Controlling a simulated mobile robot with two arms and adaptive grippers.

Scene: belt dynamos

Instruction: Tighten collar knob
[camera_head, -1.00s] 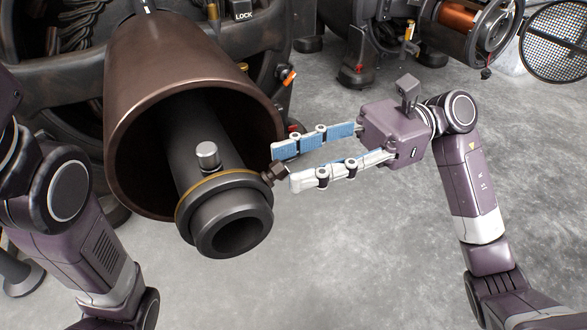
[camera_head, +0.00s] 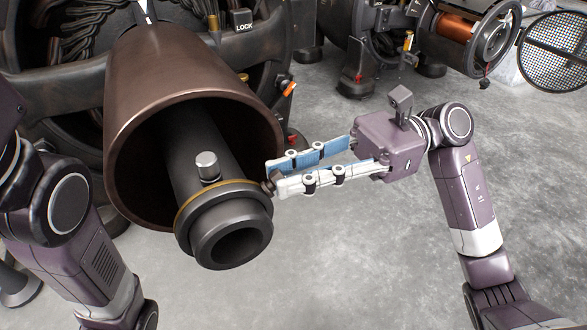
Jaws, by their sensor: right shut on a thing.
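The collar knob (camera_head: 269,187) is a small dark knob on the right side of the dark shaft's collar. The collar (camera_head: 226,196) has a thin brass-coloured ring and sits near the shaft's open end. My right gripper (camera_head: 273,178) reaches in from the right and is shut on the knob, its fingertips covering most of it. The fingers have blue pads. A silver cylindrical stud (camera_head: 207,166) stands on top of the shaft behind the collar. My left arm (camera_head: 65,215) shows at the left edge; its gripper is out of view.
A large brown bell-shaped housing (camera_head: 165,70) surrounds the shaft, its rim close to my right fingertips. A dark machine with a LOCK label (camera_head: 243,20) stands behind. Another machine with a copper coil (camera_head: 455,25) is at the back right. Grey floor is open at the front.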

